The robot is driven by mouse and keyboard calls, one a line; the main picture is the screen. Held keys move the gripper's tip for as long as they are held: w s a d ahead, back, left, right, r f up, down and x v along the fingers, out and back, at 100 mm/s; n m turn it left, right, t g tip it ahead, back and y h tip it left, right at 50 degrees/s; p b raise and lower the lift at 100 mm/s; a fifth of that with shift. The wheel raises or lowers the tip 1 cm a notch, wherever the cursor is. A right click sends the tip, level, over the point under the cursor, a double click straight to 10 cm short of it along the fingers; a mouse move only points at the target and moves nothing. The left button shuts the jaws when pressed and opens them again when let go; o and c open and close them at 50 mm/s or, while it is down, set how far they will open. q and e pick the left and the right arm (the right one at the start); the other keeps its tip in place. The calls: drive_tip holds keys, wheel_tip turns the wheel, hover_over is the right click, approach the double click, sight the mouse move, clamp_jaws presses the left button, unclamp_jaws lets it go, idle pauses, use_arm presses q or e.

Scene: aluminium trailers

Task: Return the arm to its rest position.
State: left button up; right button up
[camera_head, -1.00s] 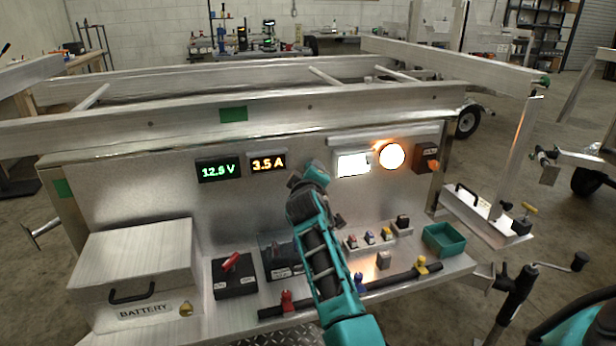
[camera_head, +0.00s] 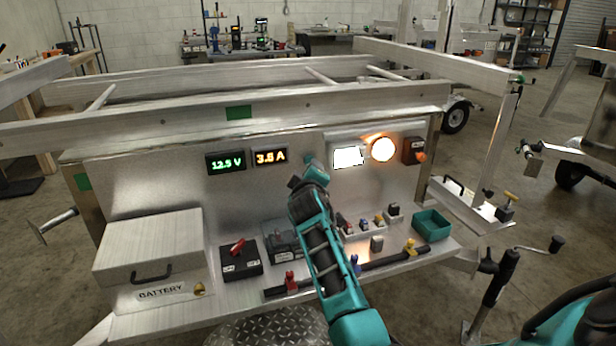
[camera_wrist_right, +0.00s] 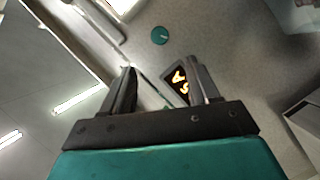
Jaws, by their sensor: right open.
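My right arm reaches up from the bottom middle of the head view. Its gripper (camera_head: 303,180) is in front of the metal panel (camera_head: 160,185), below and right of the orange 3.5 A display (camera_head: 271,157). The fingers are hard to make out there. In the right wrist view, the gripper (camera_wrist_right: 161,70) is open, with nothing between its fingers. Orange digits (camera_wrist_right: 181,82) show partly behind one finger, and a round teal piece (camera_wrist_right: 160,35) lies beyond the tips. My left gripper is not in view.
On the shelf are a battery box (camera_head: 150,262), a black box with red switch (camera_head: 238,260), small coloured parts (camera_head: 363,222), a teal bin (camera_head: 432,226) and a dark bar (camera_head: 385,260). A lit white screen (camera_head: 348,157) and glowing lamp (camera_head: 383,149) are right of the gripper. Trailer beams cross above.

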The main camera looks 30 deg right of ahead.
idle(0.3)
drive_tip(key=shift+f, duration=0.1)
drive_tip(key=s+a+f+y, duration=0.4)
drive_tip(key=s+a+f, duration=0.3)
drive_tip(key=s+f, duration=0.3)
drive_tip(key=s+a+f+y, duration=0.4)
drive_tip(key=s+a+f, duration=0.4)
drive_tip(key=s+f, duration=0.15)
drive_tip(key=s+a+f+m+g+y, duration=0.2)
drive_tip(key=s+a, duration=0.5)
drive_tip(key=s, duration=0.5)
drive_tip(key=shift+s+f+y, duration=0.2)
drive_tip(key=shift+f+y, duration=0.1)
drive_tip(key=shift+y, duration=0.2)
drive_tip(key=shift+a, duration=0.1)
